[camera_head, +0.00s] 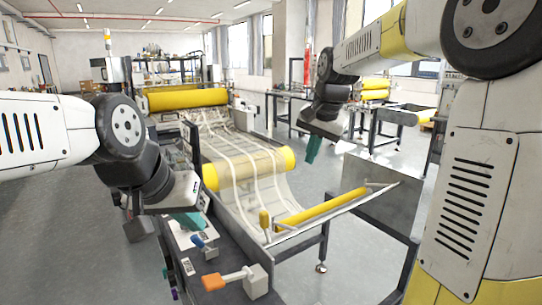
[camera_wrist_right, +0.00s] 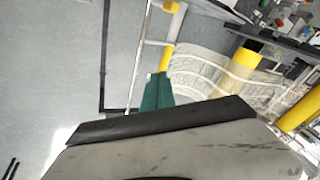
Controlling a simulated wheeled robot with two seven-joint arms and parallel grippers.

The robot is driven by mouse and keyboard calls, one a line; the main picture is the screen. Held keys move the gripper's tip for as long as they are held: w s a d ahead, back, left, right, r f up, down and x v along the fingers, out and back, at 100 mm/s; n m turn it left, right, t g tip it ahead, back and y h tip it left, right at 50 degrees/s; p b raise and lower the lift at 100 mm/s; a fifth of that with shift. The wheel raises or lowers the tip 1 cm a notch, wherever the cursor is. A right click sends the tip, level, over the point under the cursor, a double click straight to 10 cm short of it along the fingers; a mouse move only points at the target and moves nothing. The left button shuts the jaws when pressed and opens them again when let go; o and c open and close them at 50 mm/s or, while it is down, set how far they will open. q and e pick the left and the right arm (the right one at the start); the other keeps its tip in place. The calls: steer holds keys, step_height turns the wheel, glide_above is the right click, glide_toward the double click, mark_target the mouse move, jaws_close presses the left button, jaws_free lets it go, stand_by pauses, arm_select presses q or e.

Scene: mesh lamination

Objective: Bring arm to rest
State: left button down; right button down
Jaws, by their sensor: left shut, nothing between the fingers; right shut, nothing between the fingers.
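My left gripper (camera_head: 190,222), with teal fingers, hangs over the dark bench at the lower left in the head view. It is shut and empty. My right gripper (camera_head: 313,149) is raised in the middle of the head view, above and beyond the machine's front yellow bar. Its teal fingers point down and are shut on nothing. The closed teal fingers also show in the right wrist view (camera_wrist_right: 157,92), with grey floor and the machine's frame below them. My right arm reaches in from the right edge, and my left arm from the left edge.
The laminating machine carries mesh (camera_head: 215,137) and a yellow roller (camera_head: 285,157). A yellow bar (camera_head: 320,211) crosses its front frame. The dark bench (camera_head: 240,245) holds an orange-handled lever (camera_head: 214,282) and a blue-handled lever (camera_head: 198,241). Grey floor (camera_head: 345,265) lies open at the front.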

steer(key=s+d+f+n+t, duration=0.1)
steer(key=s+f+n, duration=0.1)
steer(key=s, duration=1)
steer(key=s+d+f+n+t, duration=0.1)
steer(key=s+n, duration=0.3)
steer(key=s, duration=0.8)
steer(key=shift+s+d+f+y, duration=0.15)
steer(key=shift+d+f+y, duration=0.15)
steer(key=shift+d+f, duration=0.3)
steer(key=shift+d+r, duration=0.1)
steer(key=shift+r, duration=0.05)
